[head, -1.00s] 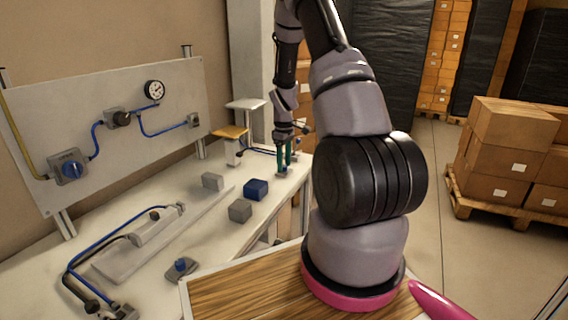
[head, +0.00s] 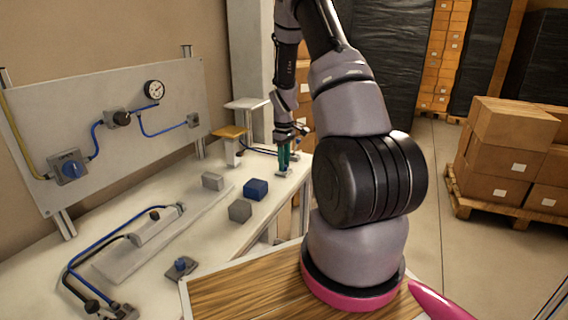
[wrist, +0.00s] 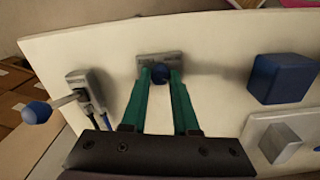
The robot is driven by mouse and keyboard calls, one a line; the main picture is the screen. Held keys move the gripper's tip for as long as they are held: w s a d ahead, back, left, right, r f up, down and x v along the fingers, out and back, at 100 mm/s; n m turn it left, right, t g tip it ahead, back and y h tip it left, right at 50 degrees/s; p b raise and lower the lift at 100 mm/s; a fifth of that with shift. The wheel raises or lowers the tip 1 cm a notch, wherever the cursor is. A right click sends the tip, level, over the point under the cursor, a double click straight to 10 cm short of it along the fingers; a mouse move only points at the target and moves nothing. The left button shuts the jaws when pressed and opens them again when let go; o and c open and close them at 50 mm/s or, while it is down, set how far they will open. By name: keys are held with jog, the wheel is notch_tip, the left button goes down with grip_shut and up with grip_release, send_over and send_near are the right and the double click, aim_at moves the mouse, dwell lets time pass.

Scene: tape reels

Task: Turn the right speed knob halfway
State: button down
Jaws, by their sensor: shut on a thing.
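The right speed knob is a small blue knob (wrist: 160,74) on a grey base (wrist: 157,60), near the table's far right edge; that base also shows in the head view (head: 281,173). My gripper (head: 283,169) points down over it, its green fingers one on each side of the knob in the wrist view (wrist: 160,76). The fingers are shut on the knob and partly cover it. Any pointer or scale mark on the knob is too small to read. Another blue knob (head: 180,264) on a grey base stands at the table's front.
A blue block (head: 256,189) and grey blocks (head: 240,211) stand on the table, left of my gripper. A grey unit with cables (wrist: 86,88) and a blue-tipped lever (wrist: 36,112) is close by. An upright panel (head: 130,105) with a gauge stands behind.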

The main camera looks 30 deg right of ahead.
jog(key=m, duration=1.3)
jog(key=shift+d, duration=0.1)
jog(key=shift+m, duration=0.3)
dwell(0.3)
jog(key=c, duration=0.7)
grip_release()
jog(key=shift+r, duration=0.15)
notch_tip(320, 180, up, 10)
jog(key=shift+r, duration=0.25)
jog(key=shift+r, duration=0.1)
